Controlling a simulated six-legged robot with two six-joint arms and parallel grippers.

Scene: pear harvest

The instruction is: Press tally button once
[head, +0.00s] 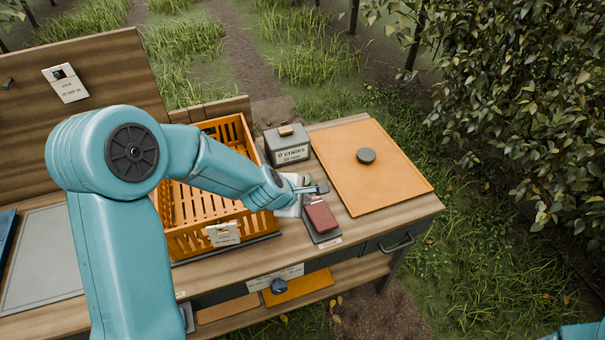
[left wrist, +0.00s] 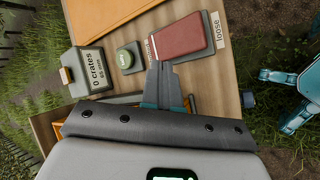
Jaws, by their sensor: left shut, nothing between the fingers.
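A grey tally box (head: 288,150) reads "0 crates" and stands behind my left gripper; it also shows at the left in the left wrist view (left wrist: 88,72). A round green button (left wrist: 125,58) on a dark base lies between the box and a red block; in the head view it is partly hidden by my gripper. My left gripper (head: 320,187) is shut and empty. In the left wrist view its fingertips (left wrist: 158,66) are beside the red block's near end, to the right of the button. I cannot tell its height above the bench.
The red block (head: 321,216) lies on a dark plate labelled "loose". An orange slatted crate (head: 244,133) stands left of my gripper, partly behind my arm. An orange board (head: 372,180) with a dark round knob (head: 366,156) lies at the right of the bench.

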